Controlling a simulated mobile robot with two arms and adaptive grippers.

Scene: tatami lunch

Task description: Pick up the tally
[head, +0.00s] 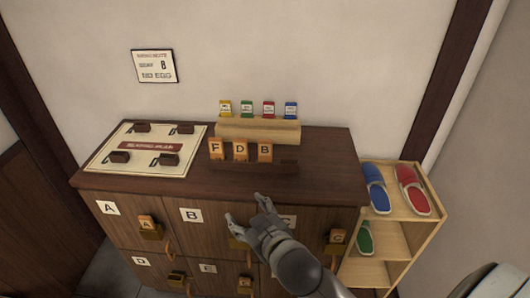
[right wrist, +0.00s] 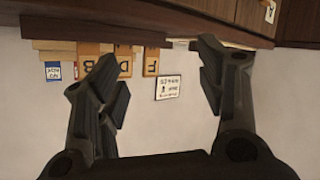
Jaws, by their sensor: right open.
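More orange tallies sit at the cabinet's locks, A (head: 147,222) and C (head: 337,237). My right gripper (head: 246,211) is open and empty, in front of the cabinet's front edge and below the rack in the picture. In the right wrist view, upside down, tally F (right wrist: 151,62) shows between the open fingers (right wrist: 155,75). One finger partly covers tally B. My left gripper is not in view.
A pale wooden block (head: 258,131) with coloured cards stands behind the rack. A seating board (head: 190,140) with dark blocks lies to the left. Lettered doors with locks fill the cabinet front. A shelf with slippers (head: 411,190) stands at right; a notice (head: 154,66) hangs above.

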